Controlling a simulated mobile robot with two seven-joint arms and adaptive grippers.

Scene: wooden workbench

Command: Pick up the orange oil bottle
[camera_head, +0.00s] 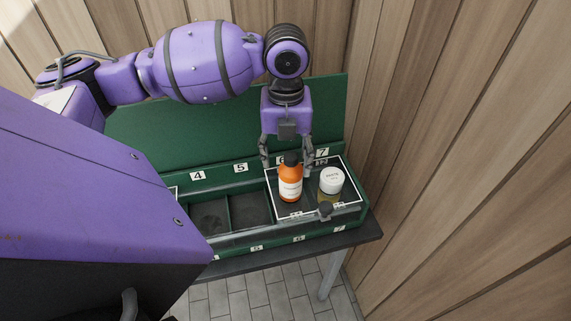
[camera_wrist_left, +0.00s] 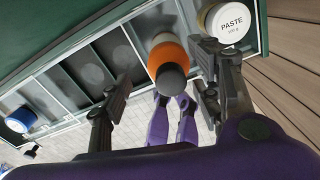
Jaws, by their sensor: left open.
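The orange oil bottle (camera_head: 290,182) has a black cap and a white label. It stands upright in the right-hand part of the green compartment rack (camera_head: 243,226). My left gripper (camera_head: 286,160) hangs over the rack, with its fingers apart behind and around the bottle's top. In the left wrist view the orange bottle (camera_wrist_left: 168,60) lies between the two open fingers of the left gripper (camera_wrist_left: 160,98), nearer the right one. I cannot tell whether a finger touches it. My right gripper is not in view.
A white-lidded paste jar (camera_head: 331,182) stands just right of the bottle, close to a finger in the wrist view (camera_wrist_left: 224,22). A blue-lidded item (camera_wrist_left: 20,120) sits farther along the rack. Empty compartments (camera_head: 209,217) lie to the left. A wooden wall (camera_head: 440,150) rises at the right.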

